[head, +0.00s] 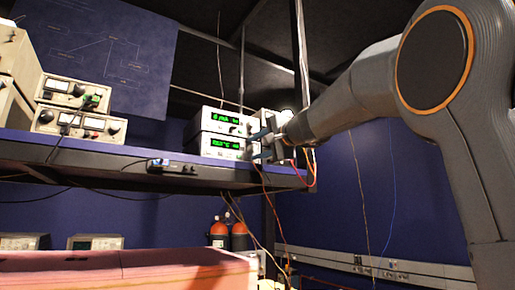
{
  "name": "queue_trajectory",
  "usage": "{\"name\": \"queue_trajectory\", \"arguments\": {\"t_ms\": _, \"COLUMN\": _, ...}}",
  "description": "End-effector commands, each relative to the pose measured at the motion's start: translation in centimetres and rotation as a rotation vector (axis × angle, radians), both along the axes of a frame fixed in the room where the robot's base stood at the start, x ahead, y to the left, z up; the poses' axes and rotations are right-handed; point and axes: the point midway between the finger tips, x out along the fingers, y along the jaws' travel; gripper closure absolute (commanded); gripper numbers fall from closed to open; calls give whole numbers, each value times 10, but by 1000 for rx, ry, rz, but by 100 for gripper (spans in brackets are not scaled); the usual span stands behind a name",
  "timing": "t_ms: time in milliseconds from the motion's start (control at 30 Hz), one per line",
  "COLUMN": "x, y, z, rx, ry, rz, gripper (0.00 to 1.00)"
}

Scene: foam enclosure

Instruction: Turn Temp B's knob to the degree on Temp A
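Two white instrument boxes with green digital displays are stacked near the right end of the blue shelf: the upper box (217,121) and the lower box (214,148). The digits are too small to read surely, and I cannot tell which box is Temp A or Temp B. My gripper (259,144) is at the right side of the stack, coming in from the right. Its two bluish fingers look spread apart, one above the other, with nothing clearly between them. The fingers overlap the boxes' right ends in the picture; I cannot tell whether they touch. Knob details are not clear there.
The blue shelf (110,156) carries beige bench meters (75,105) at the left. A small dark device (158,165) is at its front edge. Red and yellow wires (312,172) hang at its right end. A pink foam surface (120,270) lies below. Orange-topped bottles (238,230) stand behind.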

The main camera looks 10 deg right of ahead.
Motion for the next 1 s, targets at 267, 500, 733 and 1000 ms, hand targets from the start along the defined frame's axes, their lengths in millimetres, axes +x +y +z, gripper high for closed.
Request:
{"name": "queue_trajectory", "arguments": {"t_ms": 267, "x": -5, "y": -2, "z": 0, "rx": -1, "ry": -1, "rz": -1, "gripper": 62}}
{"name": "queue_trajectory", "arguments": {"t_ms": 500, "x": -39, "y": -14, "z": -2, "rx": -2, "ry": -3, "rz": -3, "gripper": 62}}
{"name": "queue_trajectory", "arguments": {"t_ms": 733, "x": -67, "y": -25, "z": -2, "rx": -1, "ry": -1, "rz": -3, "gripper": 62}}
{"name": "queue_trajectory", "arguments": {"t_ms": 1000, "x": -74, "y": -26, "z": -2, "rx": 0, "ry": 0, "rz": 0, "gripper": 62}}
